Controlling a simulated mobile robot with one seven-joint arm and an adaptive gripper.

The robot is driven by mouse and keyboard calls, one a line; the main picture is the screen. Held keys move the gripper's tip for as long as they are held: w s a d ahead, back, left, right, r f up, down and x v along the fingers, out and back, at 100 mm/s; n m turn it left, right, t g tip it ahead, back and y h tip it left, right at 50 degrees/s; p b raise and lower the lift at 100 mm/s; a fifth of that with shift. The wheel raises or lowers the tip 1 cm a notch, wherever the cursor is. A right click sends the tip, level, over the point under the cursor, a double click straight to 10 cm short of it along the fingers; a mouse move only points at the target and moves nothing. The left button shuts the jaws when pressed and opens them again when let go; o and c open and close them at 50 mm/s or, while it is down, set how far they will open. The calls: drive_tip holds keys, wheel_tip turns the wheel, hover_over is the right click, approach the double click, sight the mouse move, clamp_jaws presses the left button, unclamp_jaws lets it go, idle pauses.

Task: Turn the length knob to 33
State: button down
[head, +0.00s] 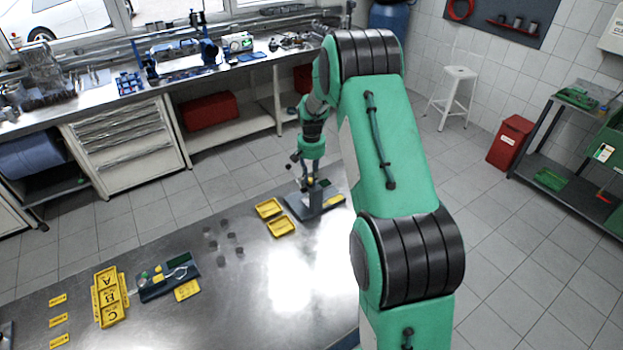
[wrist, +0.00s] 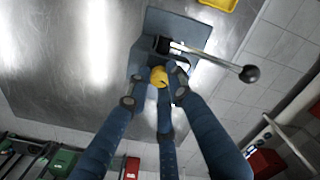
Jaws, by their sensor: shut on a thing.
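The length knob (wrist: 158,75) is yellow and round, and it sits on a grey-blue bench device (wrist: 178,28) with a lever ending in a black ball (wrist: 250,73). My gripper (wrist: 157,90) has its blue fingers closed around the knob in the wrist view. In the head view the device (head: 328,203) stands at the far edge of the metal table, and my gripper (head: 309,182) reaches down onto it. The fingers partly hide the knob, and no scale or number on it can be read.
Yellow trays (head: 281,226) lie left of the device on the metal table (head: 240,290). Several small grey parts (head: 232,238) lie further left. A dark blue gauge tray (head: 168,278) and yellow lettered bins (head: 109,297) are at the left. The table's middle is mostly clear.

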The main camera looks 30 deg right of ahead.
sight(311, 179)
drive_tip(key=shift+n+b, duration=0.35)
drive_tip(key=shift+n, duration=1.85)
drive_tip(key=c, duration=1.5)
unclamp_jaws()
drive_tip(key=shift+c, duration=0.2)
drive_tip(key=shift+r, duration=0.1)
wheel_tip(311, 179, up, 12)
